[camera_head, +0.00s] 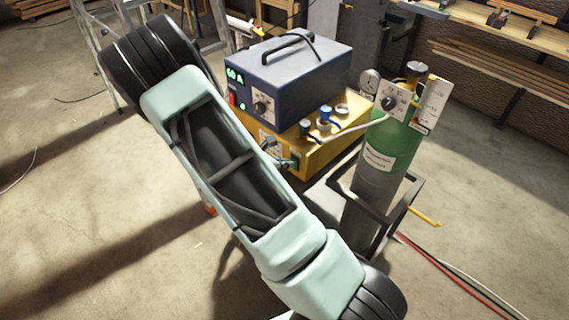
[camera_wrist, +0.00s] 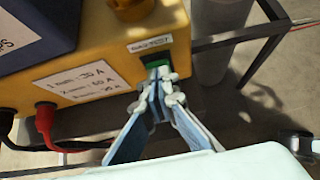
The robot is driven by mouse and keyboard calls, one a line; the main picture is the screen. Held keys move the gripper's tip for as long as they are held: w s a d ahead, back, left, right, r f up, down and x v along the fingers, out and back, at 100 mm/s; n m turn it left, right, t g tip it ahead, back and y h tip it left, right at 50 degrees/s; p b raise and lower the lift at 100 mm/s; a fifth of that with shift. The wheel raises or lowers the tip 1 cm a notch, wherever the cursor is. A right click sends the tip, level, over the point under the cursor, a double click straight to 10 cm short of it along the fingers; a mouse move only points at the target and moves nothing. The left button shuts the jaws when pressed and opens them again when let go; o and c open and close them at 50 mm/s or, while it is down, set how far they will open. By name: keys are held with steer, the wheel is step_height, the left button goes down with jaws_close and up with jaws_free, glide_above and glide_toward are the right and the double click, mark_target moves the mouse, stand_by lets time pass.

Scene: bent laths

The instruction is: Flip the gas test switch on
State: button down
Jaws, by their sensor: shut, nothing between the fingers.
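The yellow power unit (camera_head: 335,150) stands beneath a dark blue unit (camera_head: 290,72); the yellow unit also fills the upper left of the wrist view (camera_wrist: 100,50). A small green switch (camera_wrist: 158,58) sits at the right end of its front face, under a small white label (camera_wrist: 149,44) that is too blurred to read surely. My gripper (camera_wrist: 158,76) is shut and empty, its fingertips at the switch and covering part of it. Whether they touch it, and the switch's position, I cannot tell. In the head view my gripper (camera_head: 280,155) is at the yellow unit's front.
A green and grey gas cylinder (camera_head: 385,150) with a gauge stands close on the right in a dark metal frame (camera_head: 412,195). A red plug (camera_wrist: 44,118) with cables sticks out left of my gripper. Red and white hoses (camera_head: 462,283) lie on the floor.

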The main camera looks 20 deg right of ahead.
steer(key=shift+w+d+r, duration=0.1)
steer(key=shift+d+r, duration=0.05)
steer(key=shift+d, duration=0.1)
steer(key=shift+r, duration=0.1)
steer(key=shift+r+p, duration=0.65)
steer(key=shift+r, duration=0.05)
